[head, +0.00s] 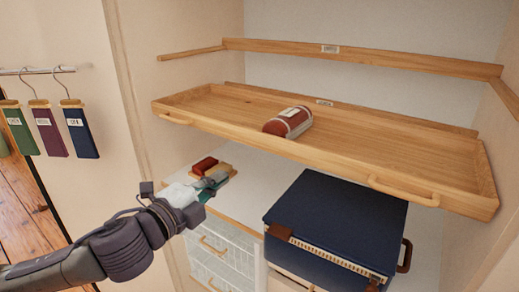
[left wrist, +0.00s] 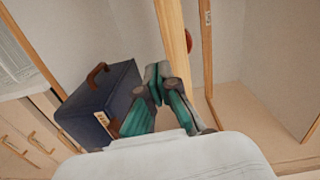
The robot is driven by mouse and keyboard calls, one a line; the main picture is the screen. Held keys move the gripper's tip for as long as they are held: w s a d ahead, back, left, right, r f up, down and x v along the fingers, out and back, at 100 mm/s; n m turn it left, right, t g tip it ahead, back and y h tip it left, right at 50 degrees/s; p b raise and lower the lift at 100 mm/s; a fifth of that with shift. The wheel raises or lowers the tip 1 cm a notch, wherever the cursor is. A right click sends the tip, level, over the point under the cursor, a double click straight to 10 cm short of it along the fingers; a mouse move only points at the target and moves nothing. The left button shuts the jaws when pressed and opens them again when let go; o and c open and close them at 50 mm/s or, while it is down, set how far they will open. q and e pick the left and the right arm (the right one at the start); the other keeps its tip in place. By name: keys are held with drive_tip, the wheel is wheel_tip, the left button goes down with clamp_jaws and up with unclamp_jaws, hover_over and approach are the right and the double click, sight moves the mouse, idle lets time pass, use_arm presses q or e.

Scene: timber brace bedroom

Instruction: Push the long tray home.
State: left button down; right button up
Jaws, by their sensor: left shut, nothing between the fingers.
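The long tray (head: 390,150) is light wood with a low rim and two front handles, one at the left (head: 175,119) and one at the right (head: 403,191). It sticks out of the alcove, roughly level. A dark red roll with a pale label (head: 288,122) lies on it. My left gripper (head: 210,187) is shut and empty, below and in front of the tray's left half, apart from it in the head view. In the left wrist view the gripper (left wrist: 157,76) shows beside the tray's wooden edge (left wrist: 174,42); I cannot tell whether they touch. My right gripper is out of view.
A navy case (head: 340,215) stands under the tray's right half. Red and tan brush-like items (head: 205,166) lie on the white counter by my left gripper. Wooden rails (head: 360,55) run around the alcove above the tray. Coloured tags (head: 48,128) hang at the left.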

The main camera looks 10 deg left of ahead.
use_arm(q)
drive_tip(key=s+d+r+m, duration=0.1)
drive_tip(key=s+r, duration=0.1)
drive_tip(key=p, duration=0.4)
approach(266, 146)
drive_tip(key=shift+h, duration=0.3)
drive_tip(key=x, duration=0.7)
drive_tip(key=shift+a, duration=0.2)
drive_tip(key=shift+w+f, duration=0.15)
drive_tip(key=shift+w, duration=0.15)
drive_tip(key=p+x, duration=0.2)
drive_tip(key=x, duration=0.6)
drive_tip(key=shift+w+d, duration=0.2)
drive_tip(key=shift+w, duration=0.05)
drive_tip(key=shift+s, duration=0.1)
drive_tip(key=shift+a+f, duration=0.1)
drive_tip(key=shift+a, duration=0.05)
